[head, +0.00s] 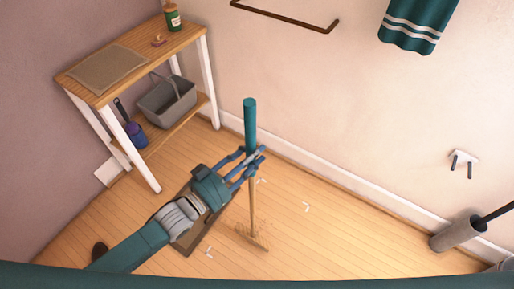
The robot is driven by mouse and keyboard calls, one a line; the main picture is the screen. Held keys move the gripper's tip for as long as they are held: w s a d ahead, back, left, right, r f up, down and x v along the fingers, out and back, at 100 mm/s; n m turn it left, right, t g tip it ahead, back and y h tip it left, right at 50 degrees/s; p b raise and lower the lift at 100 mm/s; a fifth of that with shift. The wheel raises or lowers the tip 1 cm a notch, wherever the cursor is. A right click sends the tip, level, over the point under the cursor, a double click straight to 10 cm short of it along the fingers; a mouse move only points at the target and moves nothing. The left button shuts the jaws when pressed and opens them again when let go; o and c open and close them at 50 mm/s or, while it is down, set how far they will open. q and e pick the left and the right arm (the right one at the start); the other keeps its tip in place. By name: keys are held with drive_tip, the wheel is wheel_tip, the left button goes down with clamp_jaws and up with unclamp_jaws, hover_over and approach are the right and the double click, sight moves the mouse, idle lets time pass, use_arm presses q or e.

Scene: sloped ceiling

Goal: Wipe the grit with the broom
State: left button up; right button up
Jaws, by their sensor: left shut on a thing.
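The broom (252,199) stands nearly upright over the wooden floor, with a teal upper handle and a thin wooden lower shaft. The shaft's lower end reaches a brownish patch (257,242) on the floor. I cannot clearly tell the broom's bristles from the grit there. White corner marks (307,206) lie on the floor around this area. My right gripper is not in view.
A wooden table (135,58) with white legs stands at the left. A brown flat piece (184,246) lies partly under my arm.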

use_arm(q)
wheel_tip(320, 180, up, 3)
drive_tip(key=shift+f+p, duration=0.15)
drive_tip(key=shift+p, duration=0.65)
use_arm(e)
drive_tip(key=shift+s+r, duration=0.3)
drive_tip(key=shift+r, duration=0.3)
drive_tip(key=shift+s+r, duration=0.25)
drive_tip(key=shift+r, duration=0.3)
